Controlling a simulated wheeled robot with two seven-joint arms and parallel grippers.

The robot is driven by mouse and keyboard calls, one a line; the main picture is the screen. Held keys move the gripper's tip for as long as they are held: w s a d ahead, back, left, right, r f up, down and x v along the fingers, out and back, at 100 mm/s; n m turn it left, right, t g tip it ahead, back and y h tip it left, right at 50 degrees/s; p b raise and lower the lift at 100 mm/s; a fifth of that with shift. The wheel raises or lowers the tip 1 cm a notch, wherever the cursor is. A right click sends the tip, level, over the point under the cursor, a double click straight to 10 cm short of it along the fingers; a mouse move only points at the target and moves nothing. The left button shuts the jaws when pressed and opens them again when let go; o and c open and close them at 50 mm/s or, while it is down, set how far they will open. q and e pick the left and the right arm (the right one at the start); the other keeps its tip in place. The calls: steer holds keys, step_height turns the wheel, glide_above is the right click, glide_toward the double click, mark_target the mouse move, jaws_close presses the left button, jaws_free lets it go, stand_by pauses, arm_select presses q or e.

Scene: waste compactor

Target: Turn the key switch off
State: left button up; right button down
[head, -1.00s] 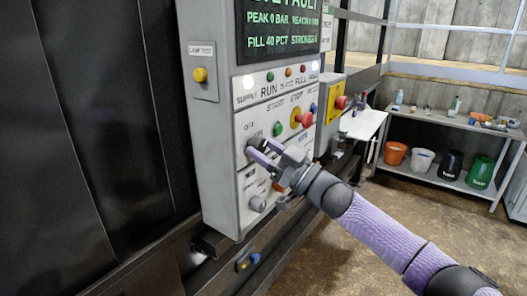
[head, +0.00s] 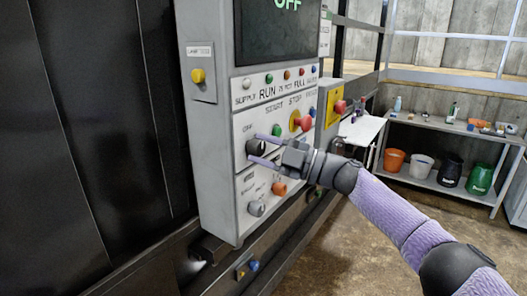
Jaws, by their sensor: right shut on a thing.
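The key switch (head: 251,147) is a dark round knob on the upper left of the grey control panel's lower plate, beside an "OFF" label. My right gripper (head: 262,149) reaches in from the right with its two purple fingers shut on the key switch, one above and one below. The fingers partly hide the knob, so its exact angle is hard to read. The display (head: 279,30) above is dark and shows "OFF" in green at its top. My left gripper is not in view.
Close to my right gripper are a green button (head: 276,130), a red mushroom button (head: 306,124), an orange button (head: 279,188) and a lower grey knob (head: 256,208). A shelf (head: 440,184) with several buckets stands at the right. Floor between is clear.

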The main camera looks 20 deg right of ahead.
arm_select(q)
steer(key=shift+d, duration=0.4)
arm_select(e)
steer(key=shift+n, duration=0.5)
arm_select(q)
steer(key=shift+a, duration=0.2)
arm_select(e)
steer(key=c, duration=0.6)
jaws_free()
steer(key=o, duration=0.4)
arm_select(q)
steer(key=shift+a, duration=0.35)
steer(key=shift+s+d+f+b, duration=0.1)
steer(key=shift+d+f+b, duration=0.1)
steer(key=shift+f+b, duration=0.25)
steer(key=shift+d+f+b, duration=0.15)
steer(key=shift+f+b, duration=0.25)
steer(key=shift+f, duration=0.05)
arm_select(e)
steer(key=shift+v, duration=5)
